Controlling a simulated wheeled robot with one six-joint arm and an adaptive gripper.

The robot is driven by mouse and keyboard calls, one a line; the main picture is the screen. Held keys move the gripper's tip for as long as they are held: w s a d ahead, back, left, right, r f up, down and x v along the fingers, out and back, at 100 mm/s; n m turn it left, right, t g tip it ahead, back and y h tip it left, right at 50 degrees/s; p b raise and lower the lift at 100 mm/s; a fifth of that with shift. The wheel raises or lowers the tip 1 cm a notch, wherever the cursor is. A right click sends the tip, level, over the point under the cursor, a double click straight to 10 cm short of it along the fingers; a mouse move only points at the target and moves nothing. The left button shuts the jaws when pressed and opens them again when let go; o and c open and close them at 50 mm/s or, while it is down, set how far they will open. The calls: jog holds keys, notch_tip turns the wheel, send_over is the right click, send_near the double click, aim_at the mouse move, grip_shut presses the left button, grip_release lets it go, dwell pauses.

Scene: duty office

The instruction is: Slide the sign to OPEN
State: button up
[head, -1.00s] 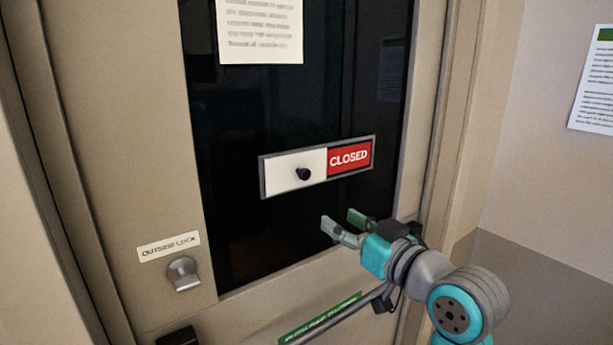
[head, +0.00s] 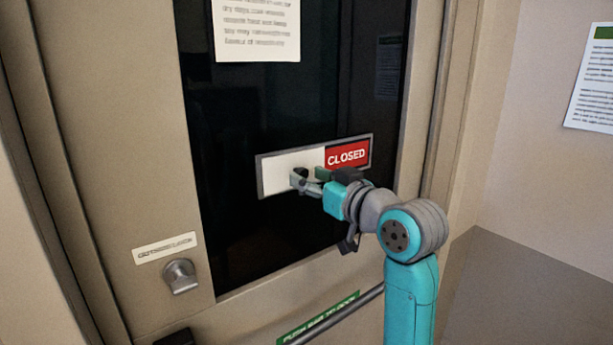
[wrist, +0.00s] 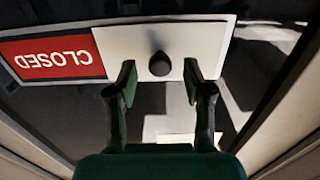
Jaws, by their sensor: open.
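The sign (head: 277,181) is a grey-framed plate on the door's dark glass. Its right part is red and reads CLOSED (head: 347,155); its left part is a white sliding cover with a small dark knob (wrist: 160,64). In the wrist view the sign appears upside down, with the red part at the left. My gripper (head: 310,180) is open in front of the white cover. In the wrist view its two fingertips (wrist: 159,80) stand on either side of the knob, with gaps to both sides. In the head view the fingers partly hide the knob.
A printed notice (head: 257,28) hangs above the sign. A lock knob (head: 181,276) under a label (head: 165,248) sits at the lower left. A push bar with a green label (head: 319,318) crosses the door low down. Another notice (head: 592,85) is on the right wall.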

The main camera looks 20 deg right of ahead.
jog(key=shift+x, duration=0.85)
grip_shut()
jog(key=w+d, duration=0.1)
jog(key=d, duration=0.4)
jog(key=w+d, duration=0.2)
jog(key=d, duration=0.3)
jog(key=w+d, duration=0.1)
jog(key=d, duration=0.3)
jog(key=shift+w+d, duration=0.4)
grip_release()
jog(key=shift+d, duration=0.15)
jog(key=v, duration=1.2)
